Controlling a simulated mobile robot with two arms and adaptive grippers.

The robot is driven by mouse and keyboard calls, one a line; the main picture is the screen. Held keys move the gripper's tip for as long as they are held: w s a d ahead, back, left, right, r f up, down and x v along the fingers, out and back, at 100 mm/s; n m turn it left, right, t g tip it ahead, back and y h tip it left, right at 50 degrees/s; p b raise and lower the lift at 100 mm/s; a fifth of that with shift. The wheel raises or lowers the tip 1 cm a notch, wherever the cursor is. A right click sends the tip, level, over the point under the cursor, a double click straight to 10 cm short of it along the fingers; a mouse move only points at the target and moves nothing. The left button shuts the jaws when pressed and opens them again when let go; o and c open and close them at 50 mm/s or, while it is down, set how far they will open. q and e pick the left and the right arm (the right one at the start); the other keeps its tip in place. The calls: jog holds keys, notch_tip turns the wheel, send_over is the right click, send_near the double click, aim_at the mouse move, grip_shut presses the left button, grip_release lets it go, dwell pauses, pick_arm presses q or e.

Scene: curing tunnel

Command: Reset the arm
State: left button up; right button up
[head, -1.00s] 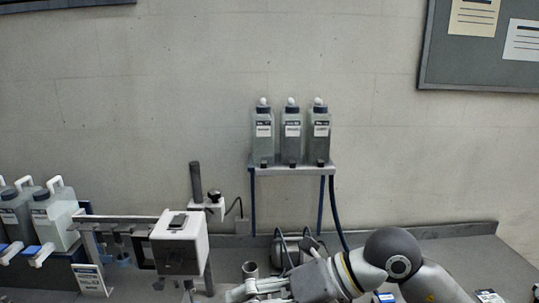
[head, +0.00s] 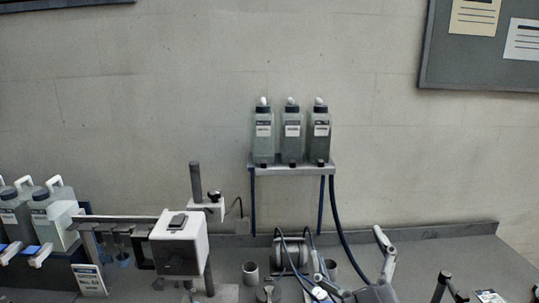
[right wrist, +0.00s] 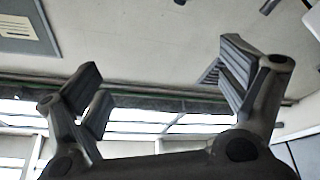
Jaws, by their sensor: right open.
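My right gripper (head: 348,258) is at the bottom of the head view, right of centre, with its fingers pointing up and spread apart. It is in front of the bench. In the right wrist view its two fingers (right wrist: 163,72) are wide apart with nothing between them. Behind them are a ceiling and bright window panes. My left gripper is in neither view.
Three capped bottles (head: 291,138) stand on a small shelf (head: 290,171) above the bench, with a dark hose beside it. A white box unit (head: 179,243) and several jugs (head: 52,215) are at left. A grey cup (head: 250,272) stands near the middle.

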jog(key=s+d+f+m+g+h, duration=0.3)
jog(key=f+g, duration=0.1)
jog(key=f, duration=0.7)
jog(key=s+d+f+m+g+h, duration=0.25)
jog(key=d+f+g, duration=0.2)
jog(key=f, duration=0.55)
jog(key=s+a+f+g+y, duration=0.1)
jog(key=s+f+g+y, duration=0.1)
jog(key=s+f+g, duration=1.05)
jog(key=s+f+b, duration=0.3)
jog(key=f+b, duration=0.1)
jog(key=f, duration=0.9)
jog(key=s+f+t+b, duration=0.1)
jog(key=s+f+b, duration=0.25)
jog(key=f, duration=1.05)
jog(key=s+f+b, duration=0.2)
jog(key=f+b, duration=0.3)
jog(key=f, duration=0.8)
jog(key=s+d+f+b, duration=0.1)
jog(key=s+f+b, duration=0.3)
jog(key=s+f, duration=0.4)
jog(key=s+d+f+b, duration=0.1)
jog(key=s+f+b, duration=0.4)
jog(key=f, duration=1.2)
jog(key=s, duration=0.3)
jog(key=shift+s+d+f+g+h, duration=0.2)
jog(key=shift+d+f+g+h, duration=0.1)
jog(key=shift+d+g+h, duration=0.1)
